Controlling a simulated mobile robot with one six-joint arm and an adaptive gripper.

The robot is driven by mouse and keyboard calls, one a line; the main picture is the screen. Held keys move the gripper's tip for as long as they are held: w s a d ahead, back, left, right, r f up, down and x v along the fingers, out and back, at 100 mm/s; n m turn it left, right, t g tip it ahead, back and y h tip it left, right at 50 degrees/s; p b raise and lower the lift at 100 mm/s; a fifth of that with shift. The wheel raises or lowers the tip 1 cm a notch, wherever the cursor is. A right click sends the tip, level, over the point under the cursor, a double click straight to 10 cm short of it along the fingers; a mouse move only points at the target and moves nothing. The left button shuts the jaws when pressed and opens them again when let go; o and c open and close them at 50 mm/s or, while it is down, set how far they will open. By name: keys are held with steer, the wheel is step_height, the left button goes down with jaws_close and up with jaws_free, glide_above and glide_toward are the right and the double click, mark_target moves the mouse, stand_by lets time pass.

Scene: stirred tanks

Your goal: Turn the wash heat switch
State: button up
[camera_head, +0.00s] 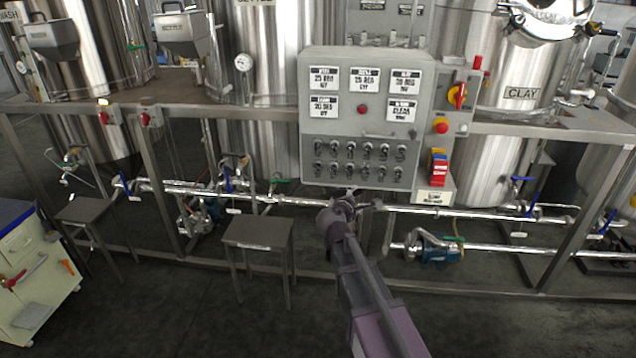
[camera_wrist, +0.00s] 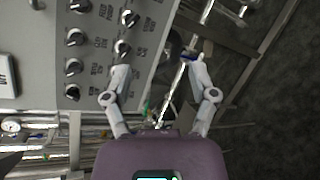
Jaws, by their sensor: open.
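The grey control panel (camera_head: 415,100) carries two rows of small black-and-silver rotary switches (camera_head: 360,160) along its lower part. One finger overlaps the panel's edge close to a switch (camera_wrist: 122,48); the other is over open space beyond the panel. I cannot tell whether the finger touches the panel.
Shiny pipes (camera_head: 470,213) run below and behind my gripper. A small table (camera_head: 257,231) stands to the left. The floor in front is clear.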

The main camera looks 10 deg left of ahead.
mark_target(317, 169)
steer(key=w+a+n+t+y+b, duration=0.2)
steer(key=a+n+t+y+b, duration=0.1)
steer(key=a+n, duration=0.7)
steer(key=a+t+y, duration=0.1)
steer(key=a, duration=0.3)
steer(key=shift+w+f+y+b, duration=0.15)
steer(key=shift+w+y+b, duration=0.2)
steer(key=shift+y+b, duration=0.05)
steer(key=w, duration=1.3)
steer(key=shift+w+d, duration=0.3)
steer(key=shift+w, duration=0.1)
jaws_close()
